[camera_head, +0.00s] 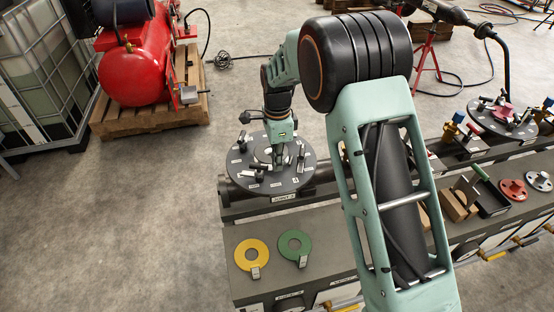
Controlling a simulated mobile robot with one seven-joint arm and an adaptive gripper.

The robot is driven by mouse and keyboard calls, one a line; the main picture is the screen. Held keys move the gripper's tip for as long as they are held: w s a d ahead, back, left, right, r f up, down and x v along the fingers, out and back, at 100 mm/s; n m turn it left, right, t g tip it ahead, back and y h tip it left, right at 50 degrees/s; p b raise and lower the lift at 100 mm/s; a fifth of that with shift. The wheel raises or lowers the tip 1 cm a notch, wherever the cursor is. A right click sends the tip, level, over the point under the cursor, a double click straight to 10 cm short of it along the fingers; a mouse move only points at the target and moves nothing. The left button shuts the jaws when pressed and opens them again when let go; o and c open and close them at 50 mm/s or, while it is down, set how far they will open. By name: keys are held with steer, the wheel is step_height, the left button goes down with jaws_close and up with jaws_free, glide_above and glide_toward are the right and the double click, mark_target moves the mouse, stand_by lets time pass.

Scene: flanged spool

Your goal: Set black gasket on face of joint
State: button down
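My gripper (290,163) points down over the dark round face of the joint (240,172), which carries a "JOINT" label on its front edge. Several black upright parts and small white labels stand around this face. A paler round area (263,154) shows near its middle, just left of my gripper. I cannot make out a black gasket apart from the dark face and the dark parts by my fingers. The fingertips are small and partly hidden, so I cannot tell whether they are open or hold anything.
A yellow ring gasket (252,246) and a green ring gasket (294,238), each with a pale tab, lie on the grey bench (325,225) in front. A second round joint face (490,122), a red flange (512,189) and wooden blocks (456,205) are at right. A red compressor (133,75) stands behind.

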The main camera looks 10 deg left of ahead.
steer(key=shift+f, duration=0.15)
steer(key=shift+f+b, duration=0.75)
steer(key=shift+f, duration=0.3)
steer(key=c, duration=2.1)
jaws_free()
step_height(320, 180, up, 12)
steer(key=shift+r, duration=0.1)
